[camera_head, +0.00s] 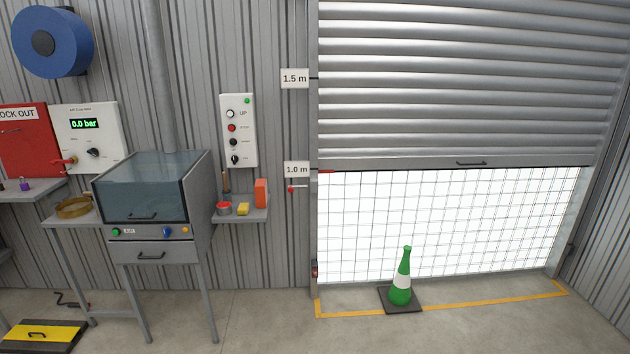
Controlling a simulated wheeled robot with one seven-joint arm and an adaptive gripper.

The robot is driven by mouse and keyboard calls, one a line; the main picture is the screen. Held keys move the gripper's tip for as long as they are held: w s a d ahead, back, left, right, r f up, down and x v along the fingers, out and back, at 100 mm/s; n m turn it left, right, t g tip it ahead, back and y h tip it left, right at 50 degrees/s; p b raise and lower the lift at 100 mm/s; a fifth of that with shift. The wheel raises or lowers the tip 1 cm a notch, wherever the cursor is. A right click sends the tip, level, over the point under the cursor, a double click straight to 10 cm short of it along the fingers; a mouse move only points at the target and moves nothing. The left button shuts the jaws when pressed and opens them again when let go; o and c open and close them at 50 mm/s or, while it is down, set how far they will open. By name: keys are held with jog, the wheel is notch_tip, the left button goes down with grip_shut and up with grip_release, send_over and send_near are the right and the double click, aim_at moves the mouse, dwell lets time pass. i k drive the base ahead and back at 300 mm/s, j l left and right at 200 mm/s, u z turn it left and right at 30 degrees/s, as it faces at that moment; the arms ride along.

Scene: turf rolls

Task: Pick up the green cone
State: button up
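The green cone (402,265) stands upright on the floor right of the picture's middle. It has a white band around its middle and a dark square base. It stands close to the yellow floor line, in front of the bright grid under the shutter. My gripper does not show in the head view.
A part-raised roller shutter (450,90) has its lower edge near the 1.0 m mark. A grey cabinet on legs (155,205) stands to the left, with a small shelf (240,216) beside it. A yellow-topped box (42,336) lies at lower left. Floor around the cone is clear.

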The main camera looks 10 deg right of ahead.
aim_at(399, 298)
jog(key=i+z, duration=0.15)
jog(key=i, duration=0.35)
jog(key=i+j+z, duration=0.2)
jog(key=i, duration=0.3)
jog(key=i+j+z, duration=0.15)
jog(key=i, duration=0.35)
jog(key=i+j+z, duration=0.2)
jog(key=i, duration=0.3)
jog(key=i+j+z, duration=0.2)
jog(key=z, duration=0.2)
jog(key=i+j+z, duration=0.55)
jog(key=j+z, duration=0.25)
jog(key=i+j+z, duration=0.15)
jog(key=j+z, duration=0.65)
jog(key=i+j+z, duration=0.1)
jog(key=j+z, duration=0.15)
jog(key=j, duration=0.3)
